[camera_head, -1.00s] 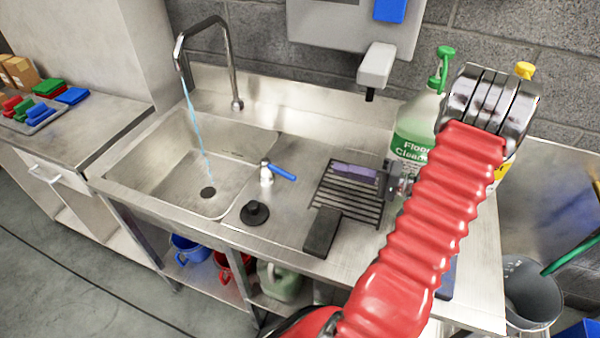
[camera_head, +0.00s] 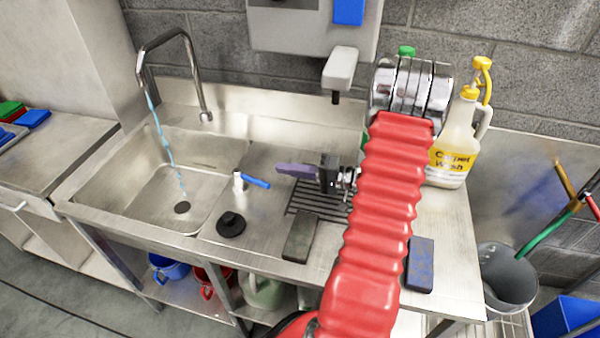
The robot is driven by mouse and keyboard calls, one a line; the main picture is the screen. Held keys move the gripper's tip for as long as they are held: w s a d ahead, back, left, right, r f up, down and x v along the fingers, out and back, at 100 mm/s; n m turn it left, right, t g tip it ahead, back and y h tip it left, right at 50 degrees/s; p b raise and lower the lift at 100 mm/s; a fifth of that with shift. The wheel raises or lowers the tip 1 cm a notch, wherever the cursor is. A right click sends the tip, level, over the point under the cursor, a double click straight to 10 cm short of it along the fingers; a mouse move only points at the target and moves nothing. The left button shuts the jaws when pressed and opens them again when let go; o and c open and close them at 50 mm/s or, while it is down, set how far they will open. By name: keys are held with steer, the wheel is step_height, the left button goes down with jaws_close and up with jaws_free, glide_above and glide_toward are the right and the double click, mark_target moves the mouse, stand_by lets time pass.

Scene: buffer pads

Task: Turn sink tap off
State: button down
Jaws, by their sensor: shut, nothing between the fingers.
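The blue tap lever (camera_head: 257,182) sticks out to the right from a short pale tap body (camera_head: 239,183) on the sink deck. Water (camera_head: 165,142) runs from the tall curved spout (camera_head: 190,62) into the sink basin (camera_head: 150,195). My gripper (camera_head: 279,167) comes in from the right, its purple fingers shut and empty, pointing left. In the picture its fingertips are just right of and slightly above the lever's free end. They appear apart from it, though the depth gap is hard to judge. My red arm hides part of the counter behind.
A black plug (camera_head: 231,225) sits in front of the tap. A wire rack (camera_head: 305,203) and a dark block (camera_head: 300,236) lie below my gripper. A yellow-labelled Carpet Wash bottle (camera_head: 455,145) stands right of my arm. A wall dispenser (camera_head: 340,70) hangs above.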

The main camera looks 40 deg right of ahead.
mark_target(270, 186)
steer(key=a, duration=0.3)
steer(key=shift+w+a+f, duration=0.2)
steer(key=shift+a+f, duration=0.15)
steer(key=shift+s+a+f, duration=0.1)
steer(key=shift+a, duration=0.35)
steer(key=shift+s+a, duration=0.3)
steer(key=shift+a, duration=0.35)
steer(key=shift+s+a, duration=0.3)
steer(key=shift+a, duration=0.35)
